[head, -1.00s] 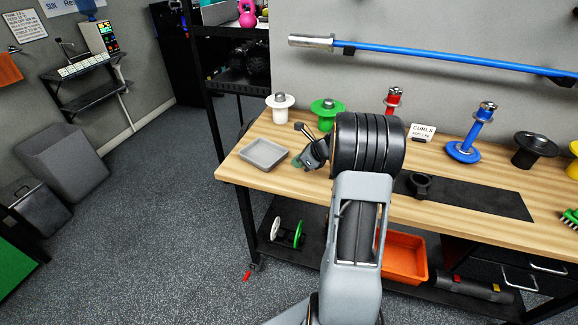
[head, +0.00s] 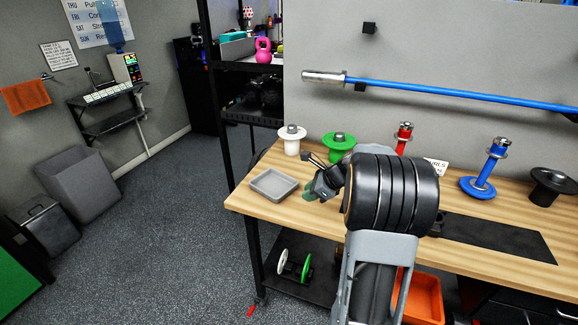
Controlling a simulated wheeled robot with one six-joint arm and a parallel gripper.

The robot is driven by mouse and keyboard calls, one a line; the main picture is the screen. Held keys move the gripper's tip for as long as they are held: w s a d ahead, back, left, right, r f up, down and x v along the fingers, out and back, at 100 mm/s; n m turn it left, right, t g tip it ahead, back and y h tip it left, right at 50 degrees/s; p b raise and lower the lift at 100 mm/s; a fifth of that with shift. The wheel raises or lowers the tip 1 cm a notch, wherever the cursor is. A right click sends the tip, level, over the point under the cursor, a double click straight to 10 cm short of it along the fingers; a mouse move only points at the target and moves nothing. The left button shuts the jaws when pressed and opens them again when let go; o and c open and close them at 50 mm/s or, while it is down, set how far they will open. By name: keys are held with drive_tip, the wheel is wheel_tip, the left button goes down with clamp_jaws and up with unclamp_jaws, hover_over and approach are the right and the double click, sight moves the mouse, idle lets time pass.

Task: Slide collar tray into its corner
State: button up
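The collar tray is a shallow grey square tray (head: 273,197) that looks empty. It lies flat near the left end of the wooden bench (head: 300,212), a little in from the end edge. My gripper (head: 312,191) is low over the bench just right of the tray, with a small gap showing between them. My dark arm link covers part of the gripper from the right, and its fingers are too small and hidden to tell whether they are open.
White (head: 291,145), green (head: 337,148), red (head: 403,143) and blue (head: 483,178) weight-plate posts line the back of the bench. A black mat (head: 495,238) lies to the right. A black shelf rack (head: 228,110) stands behind the bench's left end.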

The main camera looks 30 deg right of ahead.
drive_tip(key=shift+o, duration=0.8)
drive_tip(key=s+a+r+n+g, duration=0.1)
drive_tip(key=s+a+r+n, duration=0.1)
drive_tip(key=a+n, duration=0.4)
drive_tip(key=s+a+r+n+g+h, duration=0.1)
drive_tip(key=s+a+r+n, duration=0.1)
drive_tip(key=s+a+n, duration=0.3)
drive_tip(key=shift+s+a+n+g, duration=0.3)
drive_tip(key=shift+a+n, duration=0.2)
drive_tip(key=shift+a, duration=0.4)
drive_tip(key=s+a+n+h, duration=0.4)
drive_tip(key=s+n, duration=0.7)
drive_tip(key=n, duration=0.3)
drive_tip(key=shift+a, duration=0.75)
